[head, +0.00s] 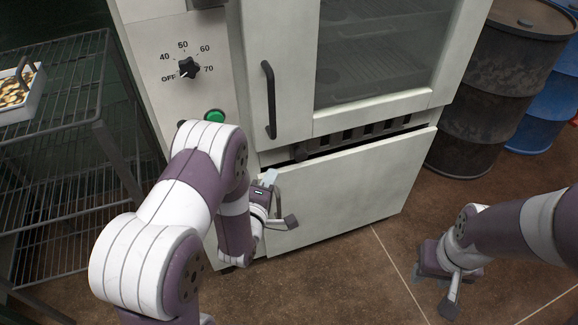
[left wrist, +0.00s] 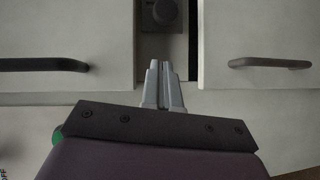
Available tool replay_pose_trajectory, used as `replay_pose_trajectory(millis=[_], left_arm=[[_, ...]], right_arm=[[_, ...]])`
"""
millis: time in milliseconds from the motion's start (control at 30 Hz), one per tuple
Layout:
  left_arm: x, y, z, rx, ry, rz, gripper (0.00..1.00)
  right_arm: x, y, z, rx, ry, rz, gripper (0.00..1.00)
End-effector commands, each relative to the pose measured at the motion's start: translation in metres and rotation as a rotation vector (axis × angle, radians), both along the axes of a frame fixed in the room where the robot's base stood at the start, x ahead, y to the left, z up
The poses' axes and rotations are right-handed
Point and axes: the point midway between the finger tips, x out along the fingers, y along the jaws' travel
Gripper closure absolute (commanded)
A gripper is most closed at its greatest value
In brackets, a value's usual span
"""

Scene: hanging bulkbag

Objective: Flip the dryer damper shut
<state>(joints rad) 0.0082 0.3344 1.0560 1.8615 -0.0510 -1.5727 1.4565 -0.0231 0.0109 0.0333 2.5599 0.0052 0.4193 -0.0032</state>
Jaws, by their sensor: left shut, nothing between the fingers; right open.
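The dryer (head: 345,190) is a pale cabinet with a dark vent slot (head: 365,132) between its upper door and lower panel. A dark knob (head: 298,152) sits at the slot's left end; I take it to be the damper's. In the left wrist view, the knob (left wrist: 163,12) is on a grey plate beyond my fingertips. My left gripper (head: 268,178) is shut and empty in front of the dryer, just below the knob; its fingers (left wrist: 162,72) point toward the knob, apart from it. My right gripper (head: 430,268) is open and empty, low at the right.
A black door handle (head: 269,100) stands out above the slot; a lower handle (left wrist: 270,63) shows in the left wrist view. A dial (head: 188,68) and green button (head: 215,116) are at left. A wire rack (head: 70,140) and dark drum (head: 490,90) flank the dryer.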

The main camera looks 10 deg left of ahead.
Motion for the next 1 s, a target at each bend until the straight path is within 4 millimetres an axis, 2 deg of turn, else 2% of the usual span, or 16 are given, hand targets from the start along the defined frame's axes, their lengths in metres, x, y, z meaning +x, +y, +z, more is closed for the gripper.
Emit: replay_pose_trajectory(millis=[200,333,533,867,1000], left_arm=[[0.044,-0.005,-0.007,0.001,-0.002,-0.002,1.0],[0.057,-0.021,-0.01,0.001,-0.001,-0.003,1.0],[0.066,-0.031,-0.011,0.001,0.0,-0.001,1.0],[0.067,-0.032,-0.011,0.001,0.0,-0.001,1.0],[0.078,-0.048,-0.012,0.003,-0.003,-0.005,1.0]], right_arm=[[0.0,0.0,-0.011,0.0,0.0,0.0,0.57],[0.0,0.0,-0.014,0.0,0.0,0.0,0.57],[0.0,0.0,-0.016,0.0,0.0,0.0,0.57],[0.0,0.0,-0.016,0.0,0.0,0.0,0.57],[0.0,0.0,-0.022,0.0,0.0,0.0,0.57]])
